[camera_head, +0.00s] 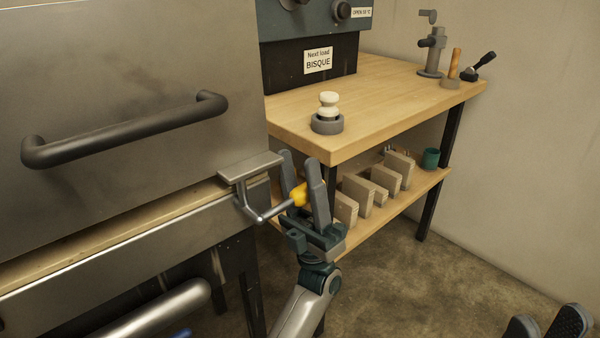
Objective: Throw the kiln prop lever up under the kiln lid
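The kiln prop lever is a grey metal rod (267,215) with a yellow knob (301,194) at its right end. It hangs from a bracket at the kiln's right front corner. The knob end tilts slightly up. My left gripper (301,169) is at the knob, one finger on each side. The far finger is partly hidden behind the knob, and I cannot tell whether the fingers press on it. The steel kiln lid (120,65) with its dark bar handle (130,130) fills the left. My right gripper (546,320) shows only two fingertips, held apart, at the bottom right.
A wooden workbench (385,90) stands right of the kiln, its near corner just behind my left gripper. It bears a small cream stack in a grey ring (327,113) and tools. Its lower shelf holds several tan blocks (357,194) and a green cup (431,158). The floor (440,290) is clear.

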